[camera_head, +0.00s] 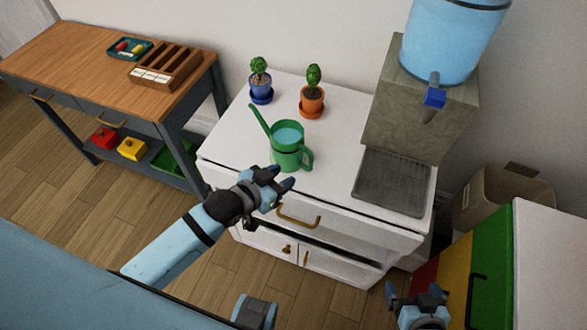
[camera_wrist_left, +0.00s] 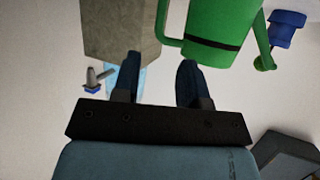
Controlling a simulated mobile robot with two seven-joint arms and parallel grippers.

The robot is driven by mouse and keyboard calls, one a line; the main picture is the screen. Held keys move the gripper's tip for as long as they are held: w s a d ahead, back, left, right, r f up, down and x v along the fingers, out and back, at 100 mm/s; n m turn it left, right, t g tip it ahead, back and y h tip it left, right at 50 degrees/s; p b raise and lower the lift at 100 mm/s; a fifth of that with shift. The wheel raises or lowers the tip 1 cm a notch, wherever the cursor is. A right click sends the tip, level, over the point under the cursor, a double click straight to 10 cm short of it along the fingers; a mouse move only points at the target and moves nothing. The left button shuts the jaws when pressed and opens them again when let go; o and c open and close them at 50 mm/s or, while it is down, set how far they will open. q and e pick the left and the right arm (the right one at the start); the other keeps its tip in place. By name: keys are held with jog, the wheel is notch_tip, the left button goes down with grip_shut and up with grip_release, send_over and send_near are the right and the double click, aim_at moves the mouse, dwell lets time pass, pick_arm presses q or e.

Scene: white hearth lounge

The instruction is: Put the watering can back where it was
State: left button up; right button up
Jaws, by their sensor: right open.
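The green watering can (camera_head: 287,158) stands upright on the white cabinet top near its front edge, with water showing inside. Its spout points to the back left and its handle to the front right. My left gripper (camera_head: 279,180) is just in front of the can, open and empty. In the left wrist view the can (camera_wrist_left: 216,30) is beyond the fingers, with its handle ahead of the gap between them; the fingers (camera_wrist_left: 157,78) are apart. My right gripper (camera_head: 418,294) is open and low at the right, in front of the coloured cabinet.
A blue pot (camera_head: 261,90) and an orange pot (camera_head: 312,103) with plants stand behind the can. A water dispenser (camera_head: 415,115) with a grey drip tray (camera_head: 391,184) stands to the right. A wooden workbench (camera_head: 80,62) is at the left. The cabinet top left of the can is clear.

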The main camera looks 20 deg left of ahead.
pick_arm(q)
jog(key=s+a+f+n+g+y, duration=0.1)
jog(key=s+a+f+n+y, duration=0.1)
jog(key=s+f, duration=0.8)
jog(key=s, duration=0.2)
jog(key=shift+s+a+f, duration=0.15)
jog(key=shift+s+f, duration=0.15)
notch_tip(320, 180, up, 9)
jog(key=p, duration=0.9)
jog(key=shift+a+y, duration=0.15)
jog(key=shift+y, duration=0.15)
jog(key=shift+r, duration=0.1)
